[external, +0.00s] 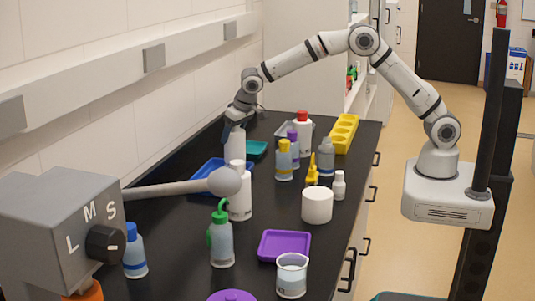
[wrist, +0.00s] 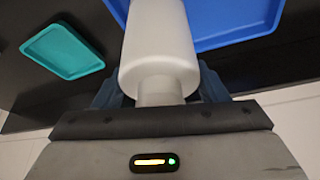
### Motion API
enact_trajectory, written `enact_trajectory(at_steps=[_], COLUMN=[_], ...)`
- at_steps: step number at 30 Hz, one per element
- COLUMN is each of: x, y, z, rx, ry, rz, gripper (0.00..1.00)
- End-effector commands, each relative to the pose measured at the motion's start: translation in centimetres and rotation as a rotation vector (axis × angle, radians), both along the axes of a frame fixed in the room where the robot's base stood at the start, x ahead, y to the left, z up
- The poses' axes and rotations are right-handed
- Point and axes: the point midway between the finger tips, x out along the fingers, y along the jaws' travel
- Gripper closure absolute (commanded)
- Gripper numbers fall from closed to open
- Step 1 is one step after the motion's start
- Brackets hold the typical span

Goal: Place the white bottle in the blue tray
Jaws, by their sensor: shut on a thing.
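The white bottle (wrist: 158,45) is in my gripper (wrist: 160,92), which is shut around its neck end. The external view shows my gripper (external: 235,117) at the far left part of the bench, with the bottle (external: 235,145) hanging below it. The blue tray (external: 207,172) lies on the bench beneath and left of the bottle, partly hidden by other things. In the wrist view the blue tray (wrist: 235,22) appears behind the bottle and to its right. I cannot tell how far the bottle's lower end is above the tray.
A teal tray (wrist: 62,50) lies beside the blue one. Another white bottle (external: 240,205) stands in front, partly behind a grey rod with a ball end (external: 224,181). Several bottles, a yellow rack (external: 344,134) and a purple tray (external: 285,244) crowd the black bench.

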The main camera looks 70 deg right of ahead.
Motion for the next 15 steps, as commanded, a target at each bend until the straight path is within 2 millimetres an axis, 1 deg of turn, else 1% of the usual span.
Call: enact_trajectory(at_steps=[2,4,11,15], x=[0.0,0.0,0.0,0.0], y=[0.0,0.0,0.0,0.0], z=[-1.1,-1.8,-2.0,-2.5], rx=[-0.002,-0.001,0.001,-0.001], ry=[0.004,0.001,-0.001,-0.001], rz=[0.002,0.001,0.000,0.001], gripper=[0.85,0.85,0.85,0.85])
